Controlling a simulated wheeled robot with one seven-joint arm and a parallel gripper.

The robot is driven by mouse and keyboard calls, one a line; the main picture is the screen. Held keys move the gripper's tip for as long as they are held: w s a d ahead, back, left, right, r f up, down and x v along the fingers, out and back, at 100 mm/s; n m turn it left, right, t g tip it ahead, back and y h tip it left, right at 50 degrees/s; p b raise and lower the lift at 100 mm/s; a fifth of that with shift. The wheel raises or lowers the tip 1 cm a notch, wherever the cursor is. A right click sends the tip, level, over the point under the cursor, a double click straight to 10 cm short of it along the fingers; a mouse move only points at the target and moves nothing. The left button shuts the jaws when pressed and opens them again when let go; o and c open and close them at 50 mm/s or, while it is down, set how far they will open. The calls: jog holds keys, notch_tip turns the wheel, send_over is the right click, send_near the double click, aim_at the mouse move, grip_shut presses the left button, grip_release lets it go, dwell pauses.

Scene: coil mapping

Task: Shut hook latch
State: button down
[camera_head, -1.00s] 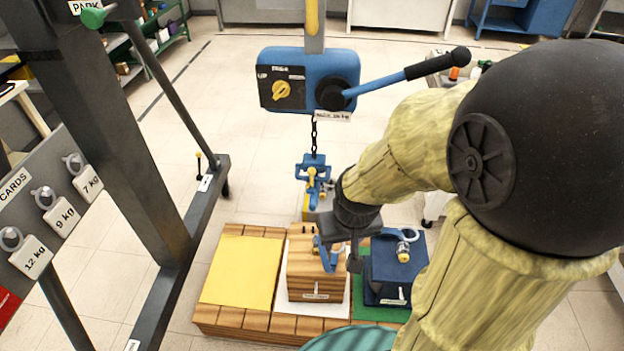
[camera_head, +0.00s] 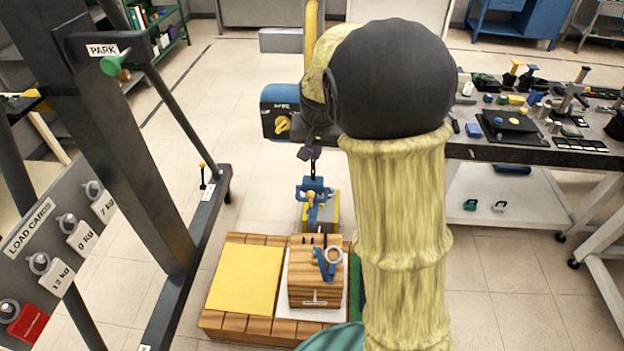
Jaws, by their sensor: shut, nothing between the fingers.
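The blue hook block (camera_head: 314,188) hangs on a short chain below the hoist, in the middle of the view. A yellow part, probably the latch, shows on its front; whether it stands open or shut is too small to tell. My gripper (camera_head: 306,152) is dark, shut and empty. It appears just above the hook block, in front of the hoist's lower edge, and partly covers the chain. Its fingertips are small and hard to make out. The blue hoist body (camera_head: 281,112) is largely hidden behind my arm, and its lever is not visible.
A wooden block (camera_head: 316,290) with a ring and blue piece on top stands on the pallet (camera_head: 226,322), beside a yellow mat (camera_head: 245,280). A dark gantry post (camera_head: 130,150) and load cards stand at left. A cluttered bench (camera_head: 520,150) is at right.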

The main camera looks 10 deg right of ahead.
jog(key=shift+s+r, duration=0.1)
jog(key=shift+d, duration=0.1)
jog(key=p, duration=0.5)
send_near(313, 192)
jog(key=x, duration=0.6)
jog(key=shift+w+f, duration=0.2)
jog(key=shift+f+b, duration=0.15)
jog(key=shift+b, duration=0.35)
